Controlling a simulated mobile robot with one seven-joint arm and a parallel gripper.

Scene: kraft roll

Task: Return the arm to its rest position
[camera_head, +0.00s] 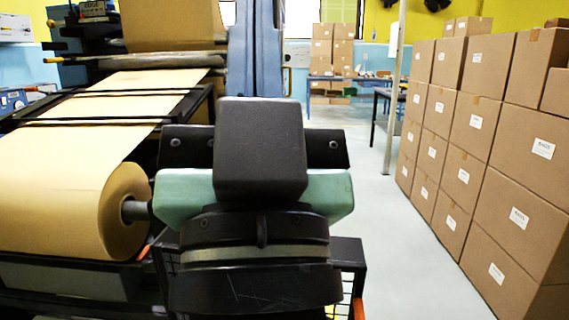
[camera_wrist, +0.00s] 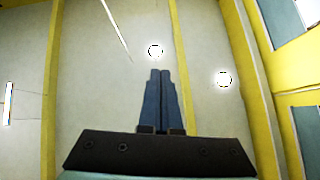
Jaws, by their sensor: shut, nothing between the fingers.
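In the wrist view, my gripper (camera_wrist: 160,74) has its two blue fingers together with nothing between them, pointing up toward the ceiling. In the head view, my arm's dark and pale green wrist parts fill the lower middle. The blue fingers of my gripper (camera_head: 257,45) rise above them, and their tips are cut off by the top edge. The gripper touches nothing that I can see.
A large kraft paper roll (camera_head: 125,210) on a machine stands close at the left, its paper web running up and back. Stacked cartons (camera_head: 500,190) line the right. Clear grey floor (camera_head: 385,225) lies between. A pale pole (camera_head: 394,85) and tables (camera_head: 350,82) stand farther back.

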